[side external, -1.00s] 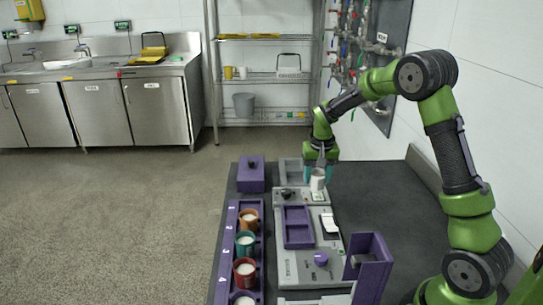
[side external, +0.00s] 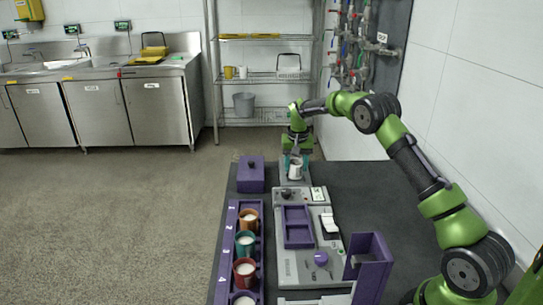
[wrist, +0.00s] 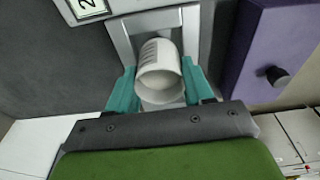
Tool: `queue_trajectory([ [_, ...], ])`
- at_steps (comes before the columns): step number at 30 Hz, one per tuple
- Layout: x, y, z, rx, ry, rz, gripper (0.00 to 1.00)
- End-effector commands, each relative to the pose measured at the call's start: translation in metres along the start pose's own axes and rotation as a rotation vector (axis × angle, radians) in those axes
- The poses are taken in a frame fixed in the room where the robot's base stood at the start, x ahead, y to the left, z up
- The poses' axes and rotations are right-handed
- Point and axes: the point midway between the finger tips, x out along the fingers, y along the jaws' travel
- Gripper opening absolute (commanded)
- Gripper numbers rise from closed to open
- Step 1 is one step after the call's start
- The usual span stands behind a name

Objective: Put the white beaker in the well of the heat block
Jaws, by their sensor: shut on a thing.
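The white beaker (side external: 295,170) is between the teal fingers of my gripper (side external: 295,161), at the far end of the bench. In the wrist view the beaker (wrist: 160,55) shows its open mouth towards the camera, with a finger against each side, so my gripper (wrist: 160,88) is shut on it. The grey heat block (side external: 284,182) is directly below. Its raised rim and recess surround the beaker's far end in the wrist view, where the rim (wrist: 122,40) shows. I cannot tell whether the beaker's base touches the well floor.
A purple box with a knob (side external: 251,174) stands left of the heat block. A grey panel with a dial (side external: 287,194) lies in front of it. A purple rack (side external: 229,262) holds several coloured mugs at the left.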

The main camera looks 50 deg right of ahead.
Motion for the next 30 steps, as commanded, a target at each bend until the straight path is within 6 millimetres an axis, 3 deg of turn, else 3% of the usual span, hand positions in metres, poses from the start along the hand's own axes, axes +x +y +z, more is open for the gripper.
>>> queue_trajectory([
  [3,0.015,0.001,0.002,0.001,-0.001,0.000,0.20],
  [26,0.032,0.000,0.006,0.000,-0.002,0.000,0.20],
  [27,0.032,0.000,0.006,0.000,-0.003,0.000,0.57],
  [30,0.032,-0.001,0.006,0.000,-0.004,0.000,0.73],
])
